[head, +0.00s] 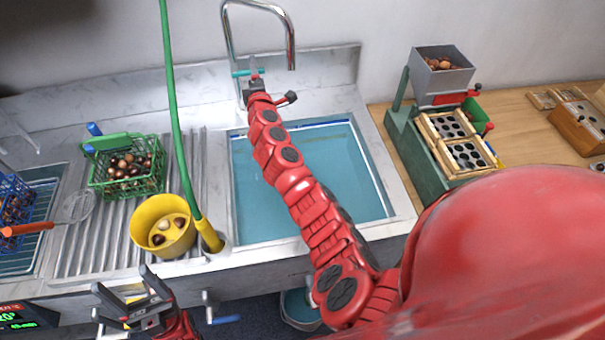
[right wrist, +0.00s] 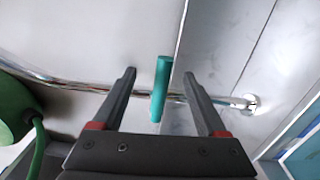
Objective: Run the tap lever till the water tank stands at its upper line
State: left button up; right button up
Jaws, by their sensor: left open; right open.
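The chrome tap (head: 290,40) arches over the back of the sink. Its teal lever (head: 240,73) sits low on the pipe and also shows in the right wrist view (right wrist: 159,95). My right gripper (head: 256,74) is at the lever, open; in the right wrist view the lever stands between its two spread fingers, with a gap on each side. The water tank (head: 405,215) is the sink basin, holding blue water (head: 335,165). A dark line (head: 325,122) runs along its back wall above the water. No stream shows below the spout. My left gripper (head: 140,305) is open and empty at the lower left.
A green basket (head: 150,187) of chestnuts sits on the ribbed drainboard. A green machine with a grey hopper (head: 462,78) stands on the wooden counter at right.

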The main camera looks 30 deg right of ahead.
jog(key=p+v, duration=0.1)
jog(key=v, duration=0.8)
jog(key=shift+p, duration=0.4)
jog(key=shift+s, duration=0.1)
